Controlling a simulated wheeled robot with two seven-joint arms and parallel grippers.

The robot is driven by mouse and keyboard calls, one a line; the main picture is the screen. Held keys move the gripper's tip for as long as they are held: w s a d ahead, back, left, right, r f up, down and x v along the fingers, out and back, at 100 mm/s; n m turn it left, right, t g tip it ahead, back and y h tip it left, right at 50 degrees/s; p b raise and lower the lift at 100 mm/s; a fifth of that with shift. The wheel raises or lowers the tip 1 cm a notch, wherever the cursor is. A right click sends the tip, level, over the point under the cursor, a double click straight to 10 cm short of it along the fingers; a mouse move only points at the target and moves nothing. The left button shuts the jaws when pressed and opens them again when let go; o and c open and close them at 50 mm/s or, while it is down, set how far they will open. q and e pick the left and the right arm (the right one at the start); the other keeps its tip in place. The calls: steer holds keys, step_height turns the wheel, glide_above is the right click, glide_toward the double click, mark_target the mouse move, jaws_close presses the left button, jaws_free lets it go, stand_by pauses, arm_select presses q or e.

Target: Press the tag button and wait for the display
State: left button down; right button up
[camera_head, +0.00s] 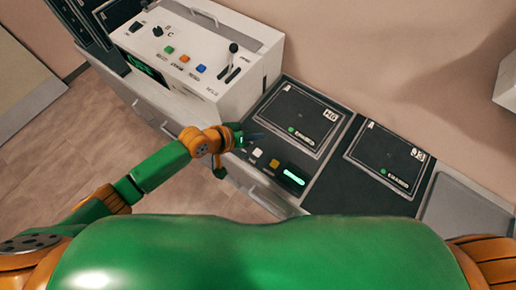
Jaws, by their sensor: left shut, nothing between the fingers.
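My left gripper (254,137) is shut and empty. It is over the near left edge of the dark panel marked H6 (301,118). A white button (257,152) and a yellow button (274,163) sit on the front strip of this panel, just right of and below the gripper. I cannot read their labels, so I cannot tell which is the tag button. A small display (294,177) with a lit green bar is right of the buttons. Whether the fingers touch anything is too small to tell. My right gripper is out of view.
A white console (205,55) with green, orange and blue buttons and a lever (232,52) stands left of the panel. Drawers (270,197) front the counter; the floor at left is clear.

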arm_select(q)
steer(key=b, duration=0.8)
glide_above(255, 155)
step_height(255, 155, down, 8)
steer(key=shift+r, duration=0.1)
steer(key=shift+f, duration=0.55)
steer(key=shift+f+b, duration=0.1)
steer(key=shift+b, duration=0.25)
stand_by(0.8)
steer(key=shift+f, duration=0.3)
steer(key=shift+f+b, duration=0.55)
steer(key=shift+b, duration=0.05)
stand_by(0.5)
steer(key=shift+r, duration=0.1)
steer(key=shift+r+p, duration=0.85)
steer(key=shift+p, duration=0.2)
